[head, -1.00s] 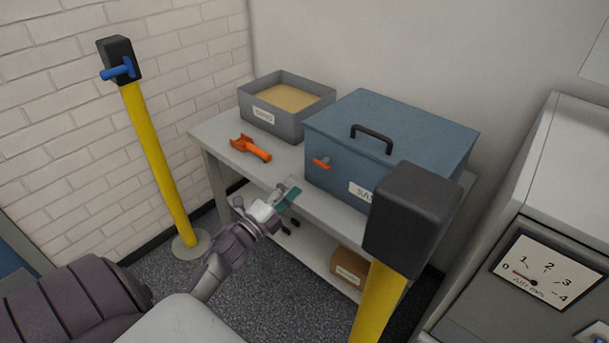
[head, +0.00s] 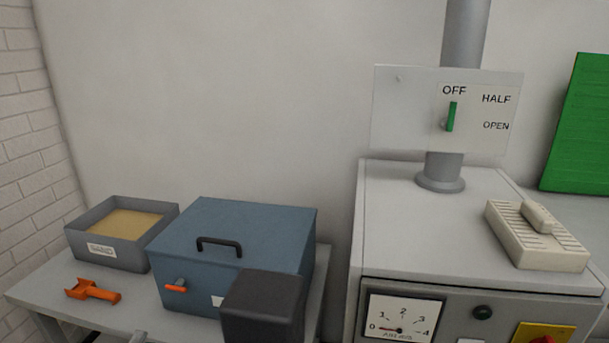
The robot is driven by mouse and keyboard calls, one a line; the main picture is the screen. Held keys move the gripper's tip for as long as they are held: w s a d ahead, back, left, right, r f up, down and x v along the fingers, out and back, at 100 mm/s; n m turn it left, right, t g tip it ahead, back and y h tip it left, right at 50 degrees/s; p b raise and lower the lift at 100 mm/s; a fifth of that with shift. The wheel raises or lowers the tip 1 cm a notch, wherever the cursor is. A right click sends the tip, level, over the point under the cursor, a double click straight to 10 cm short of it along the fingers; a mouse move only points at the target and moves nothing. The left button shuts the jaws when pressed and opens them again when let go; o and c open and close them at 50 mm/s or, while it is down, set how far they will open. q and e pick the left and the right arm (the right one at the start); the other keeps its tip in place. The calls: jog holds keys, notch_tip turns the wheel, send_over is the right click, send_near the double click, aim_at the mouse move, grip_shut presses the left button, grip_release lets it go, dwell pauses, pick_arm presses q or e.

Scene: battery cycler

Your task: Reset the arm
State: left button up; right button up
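The task names only the arm, and neither of my arms shows clearly in the head view now. My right gripper is out of view.
An orange scoop (head: 93,291), a sand tray (head: 108,252) and a blue lidded box (head: 228,224) stand on the table. A dark post head (head: 262,308) rises in front. Right are a grey cabinet with gauge (head: 402,318) and a green lever (head: 451,117) at OFF.

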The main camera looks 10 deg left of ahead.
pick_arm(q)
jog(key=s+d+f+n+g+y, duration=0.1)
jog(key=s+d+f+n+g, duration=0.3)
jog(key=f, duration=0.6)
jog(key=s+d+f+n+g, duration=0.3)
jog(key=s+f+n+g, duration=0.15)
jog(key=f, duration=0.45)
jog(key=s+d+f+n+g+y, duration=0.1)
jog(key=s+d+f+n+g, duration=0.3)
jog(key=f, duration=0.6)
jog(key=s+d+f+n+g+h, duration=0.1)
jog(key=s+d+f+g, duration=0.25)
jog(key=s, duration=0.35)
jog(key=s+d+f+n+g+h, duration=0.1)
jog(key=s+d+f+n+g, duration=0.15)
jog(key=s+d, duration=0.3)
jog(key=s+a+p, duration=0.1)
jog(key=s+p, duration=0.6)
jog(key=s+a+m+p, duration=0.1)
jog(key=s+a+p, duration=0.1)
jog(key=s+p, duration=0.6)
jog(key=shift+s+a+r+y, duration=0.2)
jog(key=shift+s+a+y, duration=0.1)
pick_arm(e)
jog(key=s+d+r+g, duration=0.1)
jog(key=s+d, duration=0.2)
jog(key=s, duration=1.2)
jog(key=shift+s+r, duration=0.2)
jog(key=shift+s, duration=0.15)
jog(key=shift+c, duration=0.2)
